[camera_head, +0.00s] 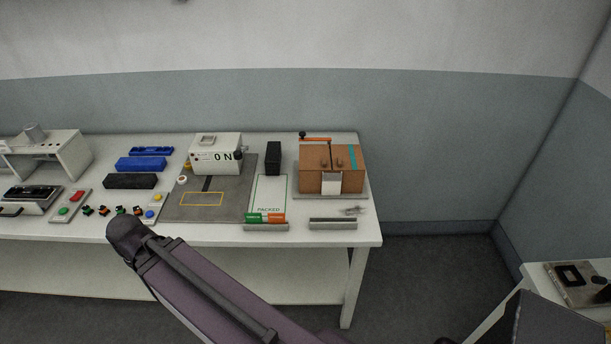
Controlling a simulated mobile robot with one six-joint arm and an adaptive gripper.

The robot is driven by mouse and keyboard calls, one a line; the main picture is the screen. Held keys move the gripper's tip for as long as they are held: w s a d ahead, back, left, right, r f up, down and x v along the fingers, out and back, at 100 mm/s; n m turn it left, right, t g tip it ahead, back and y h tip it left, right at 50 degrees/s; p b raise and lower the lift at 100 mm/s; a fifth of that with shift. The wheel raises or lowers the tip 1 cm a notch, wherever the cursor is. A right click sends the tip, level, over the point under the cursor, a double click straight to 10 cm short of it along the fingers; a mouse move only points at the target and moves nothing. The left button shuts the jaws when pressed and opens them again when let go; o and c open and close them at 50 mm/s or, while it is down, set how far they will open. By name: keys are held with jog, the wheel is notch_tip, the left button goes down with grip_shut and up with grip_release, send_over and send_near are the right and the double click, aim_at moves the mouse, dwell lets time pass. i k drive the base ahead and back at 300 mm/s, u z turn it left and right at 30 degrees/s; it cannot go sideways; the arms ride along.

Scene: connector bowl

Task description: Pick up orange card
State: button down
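An orange card (277,218) stands at the front edge of the white table, just right of a green card (256,218). Both seem to rest in a low grey holder (266,228) at the front of a white panel marked "PACKED" (270,190). The card is small here, and its lower edge is hard to make out. A link of my arm crosses the lower middle of the view, below and left of the card. My gripper is not in view.
A brown box (315,168) with an orange-handled lever stands right of the panel. A grey bar (333,223) lies in front of it. A black block (273,158) and a white "ON" box (216,155) stand behind. Another table (540,276) is at lower right.

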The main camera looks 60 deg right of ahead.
aim_at(273, 218)
jog(key=u, duration=0.6)
jog(key=k, duration=1.05)
jog(key=z, duration=1.95)
